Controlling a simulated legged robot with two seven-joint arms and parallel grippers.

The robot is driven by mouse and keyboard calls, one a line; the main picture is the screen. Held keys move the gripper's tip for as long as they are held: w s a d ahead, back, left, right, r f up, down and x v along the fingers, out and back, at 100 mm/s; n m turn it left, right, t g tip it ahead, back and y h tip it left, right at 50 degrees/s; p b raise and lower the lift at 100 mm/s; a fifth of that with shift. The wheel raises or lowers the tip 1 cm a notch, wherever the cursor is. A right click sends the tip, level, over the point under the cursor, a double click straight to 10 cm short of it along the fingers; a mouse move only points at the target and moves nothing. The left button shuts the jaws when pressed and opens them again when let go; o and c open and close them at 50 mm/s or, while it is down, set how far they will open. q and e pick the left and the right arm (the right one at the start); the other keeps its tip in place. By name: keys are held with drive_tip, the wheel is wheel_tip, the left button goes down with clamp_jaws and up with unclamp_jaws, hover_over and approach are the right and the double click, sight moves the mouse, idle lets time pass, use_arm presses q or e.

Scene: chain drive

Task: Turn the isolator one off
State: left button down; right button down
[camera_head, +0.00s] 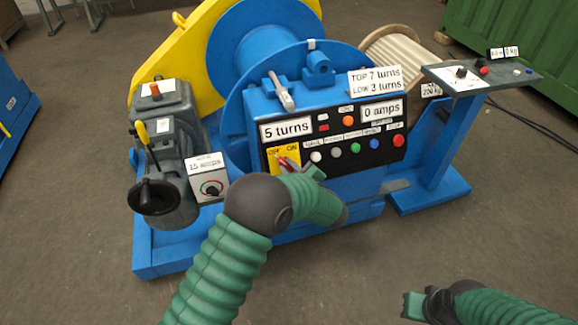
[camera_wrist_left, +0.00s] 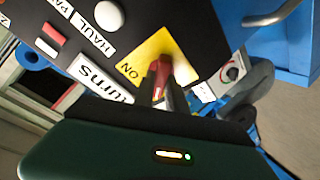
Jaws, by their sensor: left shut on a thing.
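The isolator is a yellow plate (camera_head: 269,158) marked OFF and ON, with a red handle (camera_head: 283,161), at the lower left of the black control panel (camera_head: 333,134). My left gripper (camera_head: 291,165) is at the plate, its fingers shut on the red handle. In the left wrist view the red handle (camera_wrist_left: 160,72) sits between the fingertips, beside the ON label; the OFF label does not show there. The fingers partly cover the handle, so I cannot tell its exact setting. My right gripper (camera_head: 412,304) is low at the right, away from the panel; its jaw opening is unclear.
White, green, blue and red buttons (camera_head: 354,147) line the panel right of the isolator. Displays read 5 turns and 0 amps. A grey box with a dial (camera_head: 211,189) stands to the left. A side console (camera_head: 482,74) stands at the right.

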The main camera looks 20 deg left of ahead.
use_arm(q)
drive_tip(key=shift+s+d+f+n, duration=0.15)
drive_tip(key=shift+f+n, duration=0.25)
drive_tip(key=shift+n, duration=0.3)
drive_tip(key=c, duration=1.7)
unclamp_jaws()
drive_tip(key=o, duration=0.3)
drive_tip(key=shift+w, duration=0.2)
drive_tip(key=shift+o, duration=0.2)
drive_tip(key=shift+r, duration=0.2)
drive_tip(key=p+v, duration=0.4)
drive_tip(key=v, duration=1.3)
drive_tip(key=shift+w+r, duration=0.1)
drive_tip(key=shift+w, duration=0.1)
